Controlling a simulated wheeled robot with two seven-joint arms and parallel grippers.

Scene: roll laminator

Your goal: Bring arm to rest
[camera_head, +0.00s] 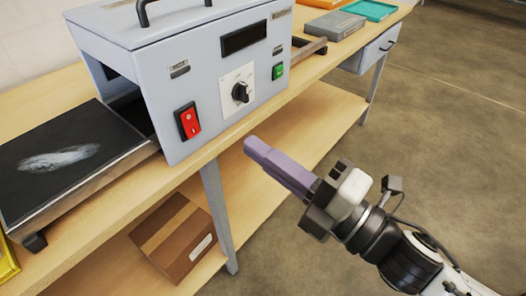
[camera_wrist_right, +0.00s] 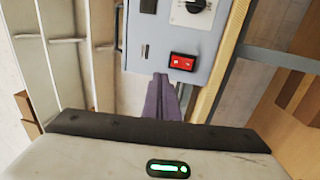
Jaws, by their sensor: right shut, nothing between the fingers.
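My right gripper (camera_head: 250,147) has purple fingers and is shut and empty. In the head view it hangs in the air in front of the bench edge, below and to the right of the laminator's red switch. Its arm comes in from the lower right. In the right wrist view the closed fingers (camera_wrist_right: 161,88) point toward the laminator front. The roll laminator (camera_head: 200,75) is a pale grey-blue box with a red rocker switch (camera_head: 187,121), a black dial (camera_head: 240,92) and a green button (camera_head: 278,71). My left gripper is not in view.
The wooden bench (camera_head: 115,205) has a lower shelf holding a cardboard box (camera_head: 174,238). A black feed table (camera_head: 65,150) with a whitish smear sits left of the laminator. A grey box (camera_head: 334,26) and teal tray (camera_head: 370,9) stand at the back right. The floor at right is clear.

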